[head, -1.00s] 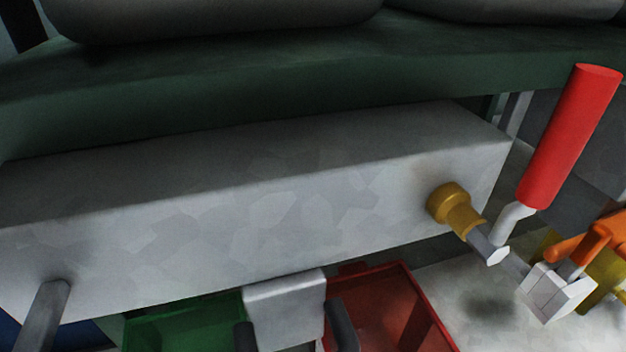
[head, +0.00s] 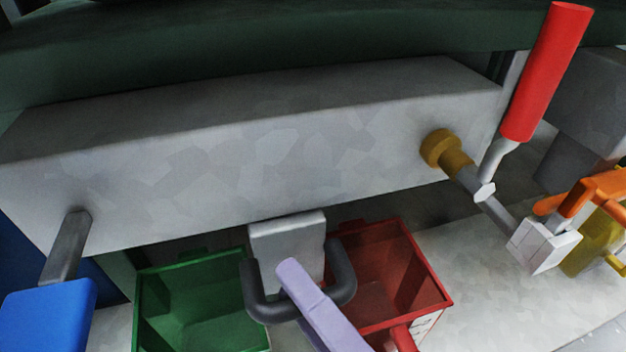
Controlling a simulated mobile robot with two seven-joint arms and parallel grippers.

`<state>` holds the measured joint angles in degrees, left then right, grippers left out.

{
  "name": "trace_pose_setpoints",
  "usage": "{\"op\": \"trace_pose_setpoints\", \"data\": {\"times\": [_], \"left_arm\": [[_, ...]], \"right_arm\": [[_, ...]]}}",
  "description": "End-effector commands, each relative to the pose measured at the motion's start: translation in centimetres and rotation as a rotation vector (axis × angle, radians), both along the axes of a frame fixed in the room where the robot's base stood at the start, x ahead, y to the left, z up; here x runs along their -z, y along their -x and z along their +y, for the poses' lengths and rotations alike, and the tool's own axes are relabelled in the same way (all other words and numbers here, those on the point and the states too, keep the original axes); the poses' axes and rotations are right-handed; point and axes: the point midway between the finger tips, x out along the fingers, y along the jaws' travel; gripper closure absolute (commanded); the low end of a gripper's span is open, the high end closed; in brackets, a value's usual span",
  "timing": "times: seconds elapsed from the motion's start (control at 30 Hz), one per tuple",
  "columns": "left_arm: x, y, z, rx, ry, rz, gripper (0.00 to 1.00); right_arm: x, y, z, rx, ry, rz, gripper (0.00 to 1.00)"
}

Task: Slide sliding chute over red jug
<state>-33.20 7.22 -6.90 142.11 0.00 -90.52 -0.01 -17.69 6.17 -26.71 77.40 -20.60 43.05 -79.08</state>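The sliding chute (head: 288,250) is a pale grey block with a dark U-shaped handle (head: 343,268), under the long grey machine body. It hangs between the green jug and the red jug. The red jug (head: 445,292) is an open red container to the right of the chute. My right gripper (head: 306,291) appears as a lavender bar from the bottom edge, its tip overlapping the chute's handle. I cannot tell whether it touches the handle, and its other finger is not distinguishable. My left gripper is not in view.
A green jug (head: 180,275) stands left of the chute. A blue block (head: 48,312) is at the lower left. A red lever (head: 545,75), a brass fitting (head: 440,150) and orange and yellow parts (head: 590,195) crowd the right. The pale surface (head: 490,290) beside the red jug is clear.

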Motion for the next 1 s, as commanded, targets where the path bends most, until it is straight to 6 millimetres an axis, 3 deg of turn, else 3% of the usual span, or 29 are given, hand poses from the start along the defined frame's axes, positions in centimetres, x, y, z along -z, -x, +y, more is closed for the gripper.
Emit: {"op": "trace_pose_setpoints", "data": {"times": [0.03, 0.4, 1.0], "left_arm": [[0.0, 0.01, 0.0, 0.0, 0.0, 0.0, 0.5], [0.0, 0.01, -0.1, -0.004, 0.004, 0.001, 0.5], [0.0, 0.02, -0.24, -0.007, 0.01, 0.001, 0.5]], "right_arm": [[0.0, 0.01, -0.02, 0.0, 0.0, 0.0, 0.6], [0.01, 0.04, -0.03, 0.0, 0.0, 0.0, 1.0], [0.03, 0.08, -0.01, -0.001, 0.0, 0.0, 1.0]]}}
